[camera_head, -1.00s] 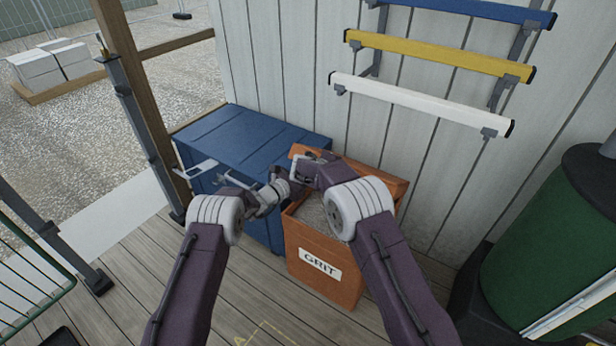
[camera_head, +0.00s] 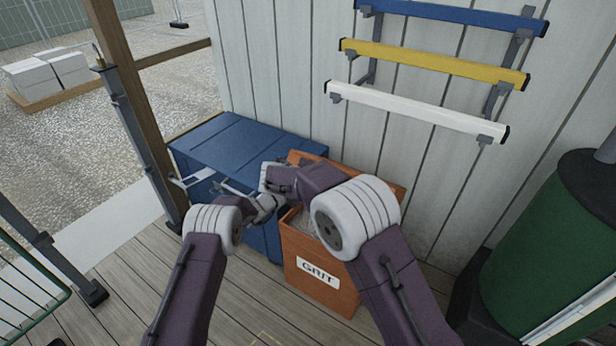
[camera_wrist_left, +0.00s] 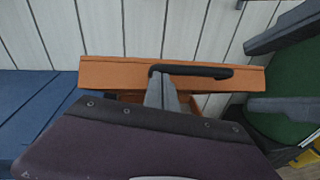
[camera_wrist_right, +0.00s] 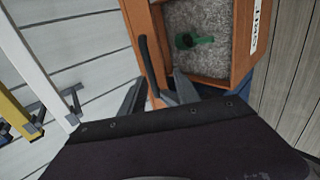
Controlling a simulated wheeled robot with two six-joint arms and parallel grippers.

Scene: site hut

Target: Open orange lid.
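The orange lid of the grit box stands raised at the box's wall side; its top edge shows in the head view (camera_head: 388,184) and across the left wrist view (camera_wrist_left: 110,72). The orange box (camera_head: 318,285) is open below it, with grey grit inside. The lid's black handle (camera_wrist_left: 205,71) also shows in the right wrist view (camera_wrist_right: 150,65). My right gripper (camera_wrist_right: 157,92) is open, its fingers apart around the near end of the handle. My left gripper (camera_wrist_left: 161,88) is at the handle's left end; its finger gap cannot be made out. My right forearm hides the handle in the head view.
A blue chest (camera_head: 235,145) stands left of the box. A green cylinder (camera_head: 540,250) stands at the right. Blue, yellow and white (camera_head: 415,105) bars hang on the wall. A green scoop (camera_wrist_right: 194,41) lies in the grit. Bare floorboards are in front.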

